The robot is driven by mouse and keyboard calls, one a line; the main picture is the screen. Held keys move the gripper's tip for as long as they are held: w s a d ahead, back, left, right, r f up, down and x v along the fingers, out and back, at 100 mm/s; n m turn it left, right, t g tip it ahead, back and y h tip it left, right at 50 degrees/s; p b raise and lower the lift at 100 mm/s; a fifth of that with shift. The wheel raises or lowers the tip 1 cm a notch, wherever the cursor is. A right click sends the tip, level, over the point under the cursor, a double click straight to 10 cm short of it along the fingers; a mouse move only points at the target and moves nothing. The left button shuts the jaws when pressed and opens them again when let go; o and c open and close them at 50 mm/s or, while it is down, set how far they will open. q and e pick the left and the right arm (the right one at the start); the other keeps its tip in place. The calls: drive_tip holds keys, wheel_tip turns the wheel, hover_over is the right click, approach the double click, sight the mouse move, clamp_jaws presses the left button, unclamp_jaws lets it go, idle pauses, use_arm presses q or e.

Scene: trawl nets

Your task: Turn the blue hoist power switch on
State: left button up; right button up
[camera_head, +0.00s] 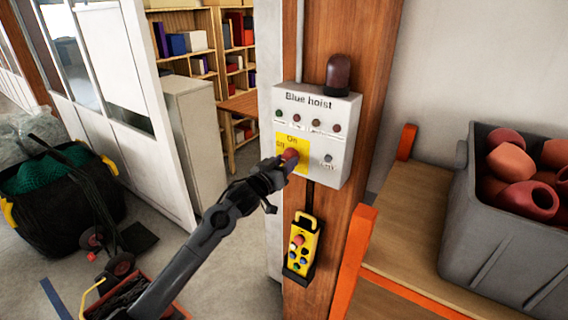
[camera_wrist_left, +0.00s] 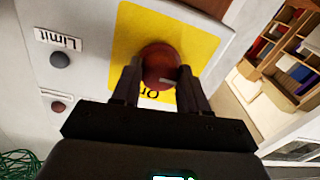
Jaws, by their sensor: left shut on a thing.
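The blue hoist control box (camera_head: 335,112) is a pale grey box labelled "Blue hoist", fixed to a wooden post. Its power switch (camera_head: 290,157) is a red knob on a yellow plate (camera_head: 302,146) marked "On" and "Off". My left gripper (camera_head: 283,163) is at the box front, shut on the knob. In the left wrist view the red knob (camera_wrist_left: 160,65) sits between the two dark fingers (camera_wrist_left: 155,88), on the yellow plate (camera_wrist_left: 205,42). The fingers partly cover the lettering, and I cannot tell the knob's setting. My right gripper is not in view.
A yellow pendant control (camera_head: 302,245) hangs below the box. A dark red lamp (camera_head: 338,75) is on top. A grey crate (camera_head: 470,235) of reddish floats stands on a shelf (camera_head: 405,215) at the right. A black net bag (camera_head: 95,215) lies at the left.

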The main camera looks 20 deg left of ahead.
use_arm(q)
drive_tip(key=shift+m, duration=0.3)
drive_tip(key=m+b, duration=0.2)
drive_tip(key=m, duration=0.1)
drive_tip(key=shift+a+f+m, duration=0.1)
drive_tip(key=shift+f+m, duration=0.05)
drive_tip(key=shift+m, duration=0.15)
drive_tip(key=m+b, duration=0.3)
drive_tip(key=m, duration=0.2)
drive_tip(key=shift+m, duration=0.3)
drive_tip(key=m+b, duration=0.2)
drive_tip(key=m, duration=0.2)
drive_tip(key=shift+a+m, duration=0.1)
drive_tip(key=shift+m, duration=0.2)
drive_tip(key=shift+m+h+b, duration=0.3)
drive_tip(key=shift+m+b, duration=0.65)
drive_tip(key=shift+m, duration=1.05)
drive_tip(key=shift+r, duration=0.2)
drive_tip(key=o, duration=1.1)
drive_tip(key=shift+c, duration=0.2)
